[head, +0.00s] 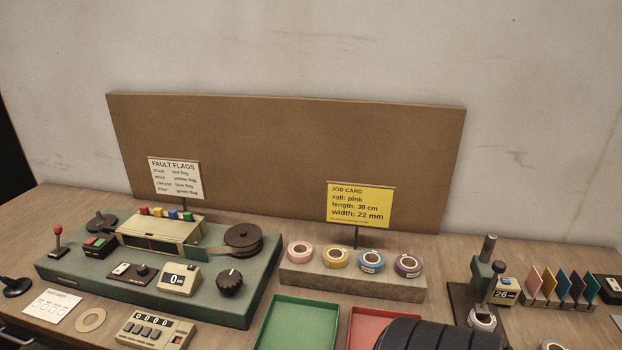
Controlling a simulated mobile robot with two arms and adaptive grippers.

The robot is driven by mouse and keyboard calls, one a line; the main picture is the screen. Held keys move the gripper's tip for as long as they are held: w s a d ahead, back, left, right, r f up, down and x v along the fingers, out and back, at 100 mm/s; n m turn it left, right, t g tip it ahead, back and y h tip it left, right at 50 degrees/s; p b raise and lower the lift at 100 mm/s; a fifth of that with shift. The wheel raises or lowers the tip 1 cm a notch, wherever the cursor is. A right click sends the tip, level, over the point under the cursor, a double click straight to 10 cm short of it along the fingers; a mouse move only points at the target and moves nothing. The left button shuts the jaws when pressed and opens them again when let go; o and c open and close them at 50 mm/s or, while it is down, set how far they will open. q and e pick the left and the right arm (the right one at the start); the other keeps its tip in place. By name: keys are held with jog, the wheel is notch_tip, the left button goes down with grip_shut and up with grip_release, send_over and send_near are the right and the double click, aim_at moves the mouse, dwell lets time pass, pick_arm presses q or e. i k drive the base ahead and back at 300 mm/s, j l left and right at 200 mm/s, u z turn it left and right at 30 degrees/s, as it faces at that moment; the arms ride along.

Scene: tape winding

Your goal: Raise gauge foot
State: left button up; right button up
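The gauge (482,275) stands at the right of the bench, with a dark upright column, a side lever with a round dark knob (498,267) and a small display (505,291) that seems to read 26. A pale tape roll (482,319) is at its base, under the head. The foot is small and dark here, and I cannot tell whether it touches the roll. A black ribbed part of my own body covers the bottom edge, left of the gauge. No gripper fingertips show in the head view.
Left of the gauge are a block (350,280) with several tape rolls, a green tray (296,325) and a red tray (375,322). A green winding machine (70,270) fills the left. Coloured flags (562,285) stand close to the gauge's right. A yellow job card (360,204) stands behind.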

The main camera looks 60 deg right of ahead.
aim_at(499, 266)
jog(key=z, duration=3.1)
